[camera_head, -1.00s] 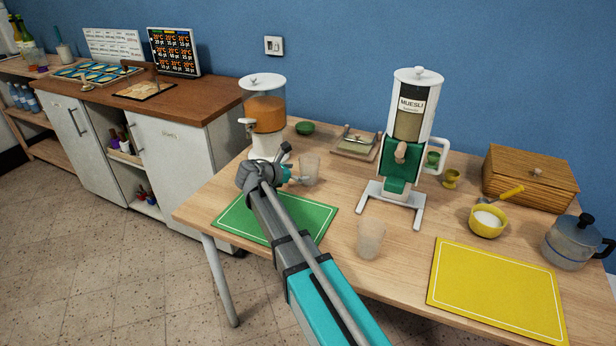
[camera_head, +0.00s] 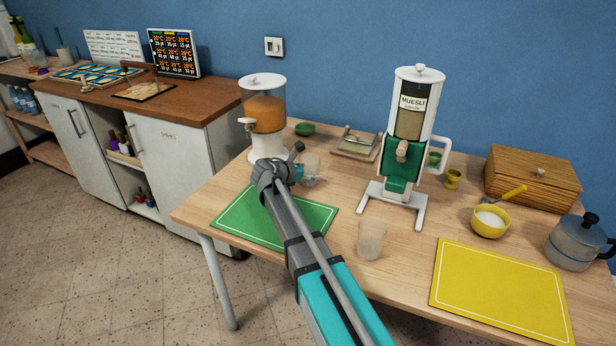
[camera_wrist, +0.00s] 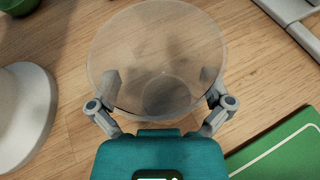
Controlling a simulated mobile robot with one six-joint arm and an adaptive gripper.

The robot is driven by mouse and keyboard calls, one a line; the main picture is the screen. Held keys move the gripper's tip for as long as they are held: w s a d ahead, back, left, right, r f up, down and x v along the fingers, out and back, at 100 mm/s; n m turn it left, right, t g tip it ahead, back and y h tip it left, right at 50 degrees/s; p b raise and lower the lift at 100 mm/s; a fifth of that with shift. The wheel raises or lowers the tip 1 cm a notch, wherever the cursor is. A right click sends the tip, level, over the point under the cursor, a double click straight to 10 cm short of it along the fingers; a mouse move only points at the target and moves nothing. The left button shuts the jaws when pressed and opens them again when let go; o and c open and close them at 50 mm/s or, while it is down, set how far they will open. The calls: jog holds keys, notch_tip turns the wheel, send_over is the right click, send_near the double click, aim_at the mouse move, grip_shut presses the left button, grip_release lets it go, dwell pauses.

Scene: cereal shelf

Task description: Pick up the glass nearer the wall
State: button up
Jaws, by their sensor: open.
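The glass nearer the wall (camera_head: 312,161) is a clear tumbler standing upright on the wooden table, right of the juice dispenser. It is partly hidden by my gripper (camera_head: 308,179) in the head view. In the wrist view this glass (camera_wrist: 155,45) fills the upper middle. My gripper (camera_wrist: 160,80) is open there, with one finger at each side of the glass's near part; I cannot tell whether they touch it. The other glass (camera_head: 371,240) stands nearer the table's front edge, right of my arm.
The juice dispenser (camera_head: 265,115) stands close on the left, and the muesli dispenser (camera_head: 407,130) on the right. A green mat (camera_head: 240,222) lies under my arm. A small green bowl (camera_head: 304,129) and a tray (camera_head: 356,145) are behind. A yellow mat (camera_head: 500,290) lies front right.

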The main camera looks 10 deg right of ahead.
dwell(0.5)
jog(key=c, duration=0.9)
jog(key=shift+r, duration=0.25)
notch_tip(320, 180, up, 2)
jog(key=p, duration=0.2)
jog(key=shift+r+p, duration=0.1)
jog(key=shift+p, duration=0.25)
jog(key=s+d+r+p, duration=0.2)
jog(key=s+r+p, duration=0.1)
jog(key=s, duration=0.1)
jog(key=s+d+r+p, duration=0.1)
jog(key=s+r+p, duration=0.3)
jog(key=s+d+r+p, duration=0.2)
jog(key=s+r+p, duration=0.1)
jog(key=s, duration=0.1)
jog(key=shift+s+d+r, duration=0.2)
jog(key=shift+s+d, duration=0.15)
jog(key=shift+s, duration=0.05)
